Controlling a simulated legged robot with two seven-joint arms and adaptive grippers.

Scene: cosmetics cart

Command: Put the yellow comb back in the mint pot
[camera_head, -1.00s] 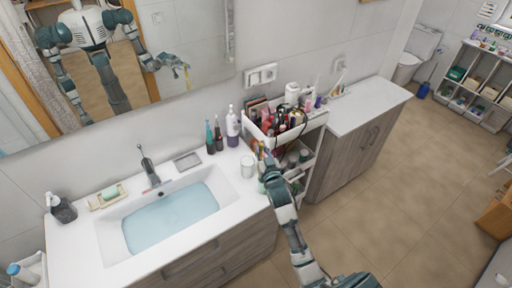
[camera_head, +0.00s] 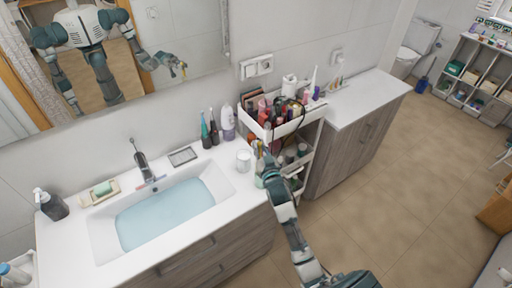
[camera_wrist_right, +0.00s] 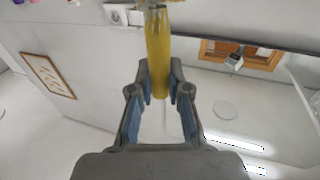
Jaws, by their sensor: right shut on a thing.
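The yellow comb (camera_wrist_right: 158,45) stands out between the fingers of my right gripper (camera_wrist_right: 160,82) in the right wrist view, and the fingers are shut on it. In the head view my right gripper (camera_head: 268,168) is at the near left corner of the cart, right of the sink counter. The comb shows there as a small yellow strip (camera_head: 259,147) above the gripper. A pale green pot, seemingly the mint pot (camera_head: 259,181), shows just left of the gripper and is partly hidden. I cannot tell whether comb and pot touch. My left gripper is out of view.
The white cart (camera_head: 296,127) is crowded with bottles on its top tray. A white cup (camera_head: 243,160) stands on the counter's right end, close to my gripper. The sink basin (camera_head: 165,212) lies to the left. Floor is free on the right.

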